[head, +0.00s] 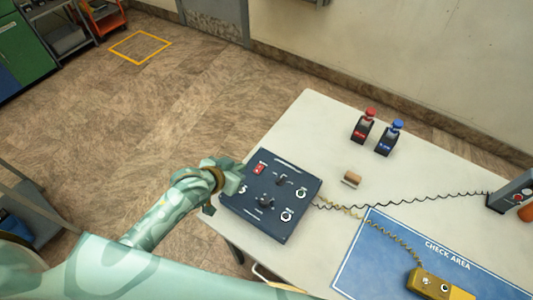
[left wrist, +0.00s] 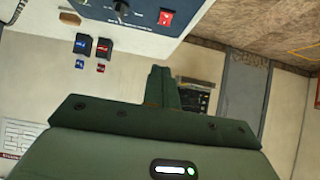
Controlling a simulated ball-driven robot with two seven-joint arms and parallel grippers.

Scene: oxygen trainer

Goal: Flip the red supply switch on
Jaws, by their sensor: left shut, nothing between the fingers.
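The red supply switch (head: 260,169) is a small red rocker at the upper left corner of the dark blue panel box (head: 248,215) on the table. It also shows in the left wrist view (left wrist: 166,18) near the top; I cannot tell its position. My left gripper (head: 238,180) is at the box's left edge, just left of the switch, and appears apart from it. Its fingers are together and empty in the left wrist view (left wrist: 162,88). My right gripper is out of view.
The box also bears black knobs (head: 265,201) and round dials (head: 286,216). Red (head: 364,127) and blue (head: 390,138) plunger-topped pieces stand at the back of the white table (head: 310,120). A blue check-area mat (head: 375,255) with a yellow device (head: 428,284) lies right; coiled cords cross the table.

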